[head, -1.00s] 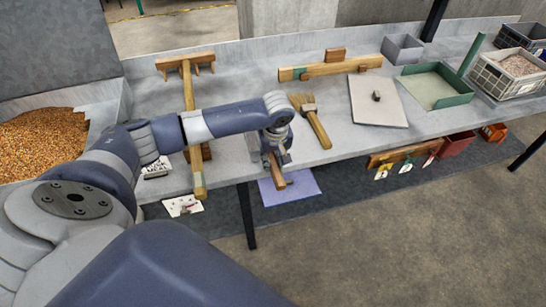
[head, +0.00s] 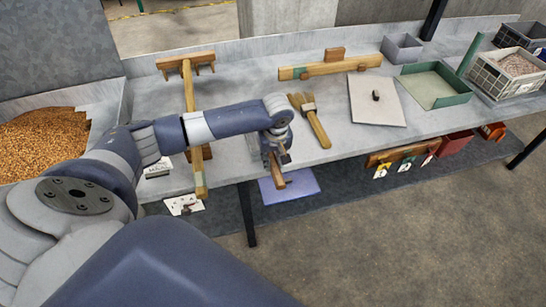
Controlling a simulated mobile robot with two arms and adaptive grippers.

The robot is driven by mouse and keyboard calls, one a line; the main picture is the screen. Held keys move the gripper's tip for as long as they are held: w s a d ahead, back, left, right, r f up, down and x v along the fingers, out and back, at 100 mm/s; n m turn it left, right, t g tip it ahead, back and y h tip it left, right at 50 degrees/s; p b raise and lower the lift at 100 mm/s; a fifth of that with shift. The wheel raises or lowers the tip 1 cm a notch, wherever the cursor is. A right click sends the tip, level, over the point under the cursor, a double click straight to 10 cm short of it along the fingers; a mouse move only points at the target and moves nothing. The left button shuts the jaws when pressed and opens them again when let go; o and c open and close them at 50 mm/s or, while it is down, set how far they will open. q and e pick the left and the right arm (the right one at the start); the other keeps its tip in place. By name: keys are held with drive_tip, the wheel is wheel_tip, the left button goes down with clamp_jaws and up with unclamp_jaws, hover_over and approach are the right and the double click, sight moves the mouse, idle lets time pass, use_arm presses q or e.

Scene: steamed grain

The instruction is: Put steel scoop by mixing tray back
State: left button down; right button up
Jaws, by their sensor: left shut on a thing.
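My left gripper (head: 276,152) is over the front edge of the grey bench (head: 240,92). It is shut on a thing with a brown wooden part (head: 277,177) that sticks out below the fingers. The rest of the held thing is hidden by the gripper, so I cannot tell whether it is the steel scoop. No steel scoop shows clearly elsewhere. A tray of grain (head: 38,147) is at the left, partly behind my arm. A green-rimmed tray (head: 456,99) stands at the right. I cannot tell which is the mixing tray. My right gripper is not in view.
A wooden rake (head: 187,88), a brush (head: 317,128), a wooden bar (head: 320,69) and a flat grey board with a knob (head: 372,110) lie on the bench. Crates (head: 506,76) stand at the far right. A blue-violet panel (head: 300,188) is below the bench edge.

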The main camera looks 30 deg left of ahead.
use_arm(q)
drive_tip(key=shift+f, duration=0.15)
drive_tip(key=c, duration=1.3)
unclamp_jaws()
drive_tip(key=r, duration=0.4)
drive_tip(key=s+d+r, duration=0.1)
drive_tip(key=r, duration=0.6)
drive_tip(key=shift+s+d+r, duration=0.2)
drive_tip(key=shift+d+r, duration=0.05)
drive_tip(key=shift+r, duration=0.15)
